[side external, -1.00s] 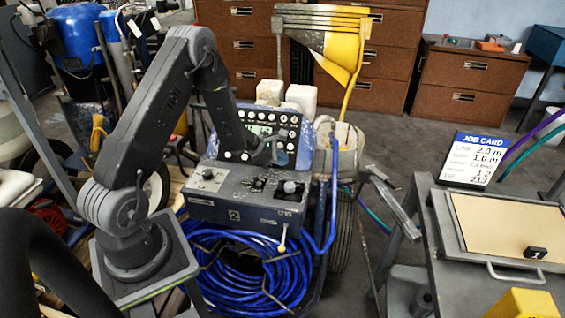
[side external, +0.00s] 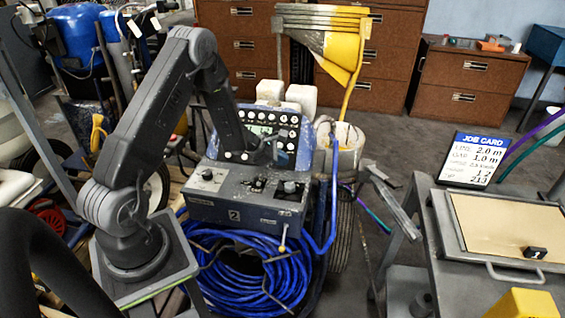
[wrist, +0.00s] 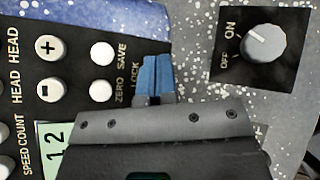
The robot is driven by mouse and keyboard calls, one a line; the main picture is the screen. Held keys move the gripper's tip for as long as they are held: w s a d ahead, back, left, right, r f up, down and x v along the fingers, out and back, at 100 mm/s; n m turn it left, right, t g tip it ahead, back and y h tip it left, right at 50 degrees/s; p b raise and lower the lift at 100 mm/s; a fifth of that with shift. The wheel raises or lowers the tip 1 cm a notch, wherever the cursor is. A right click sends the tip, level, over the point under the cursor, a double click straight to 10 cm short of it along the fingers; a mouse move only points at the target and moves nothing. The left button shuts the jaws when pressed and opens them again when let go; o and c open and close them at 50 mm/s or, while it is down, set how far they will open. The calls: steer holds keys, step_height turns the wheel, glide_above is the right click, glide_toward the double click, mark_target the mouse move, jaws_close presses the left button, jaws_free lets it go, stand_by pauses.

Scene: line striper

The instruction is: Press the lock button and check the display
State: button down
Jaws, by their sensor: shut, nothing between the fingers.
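The control panel (side external: 225,147) of the line striper stands in front of my arm, with rows of white round buttons and a greenish display. In the wrist view my gripper's blue fingertips (wrist: 155,76) are shut together and empty, at the LOCK label (wrist: 135,75). The lock button is hidden under or behind the fingertips; I cannot tell whether they touch it. The display (wrist: 53,140) is partly covered by my gripper body; the digits "12" show sideways. The SAVE/ZERO buttons (wrist: 101,54) and the plus and minus HEAD buttons (wrist: 50,48) are beside the fingertips.
An ON/OFF knob (wrist: 263,43) sits right of the fingertips, its mark towards ON. A blue hose coil (side external: 225,275) hangs below the panel. A job card (side external: 478,160) stands on the bench at right, beside a tan board (side external: 500,225). Brown drawer cabinets (side external: 465,85) stand behind.

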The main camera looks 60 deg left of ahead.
steer(key=shift+s+d+r, duration=0.35)
steer(key=shift+s+r, duration=0.05)
steer(key=shift+r, duration=0.1)
steer(key=shift+s+d+r, duration=0.65)
steer(key=shift+r, duration=0.25)
steer(key=shift+s+d+r, duration=0.6)
steer(key=shift+r, duration=0.25)
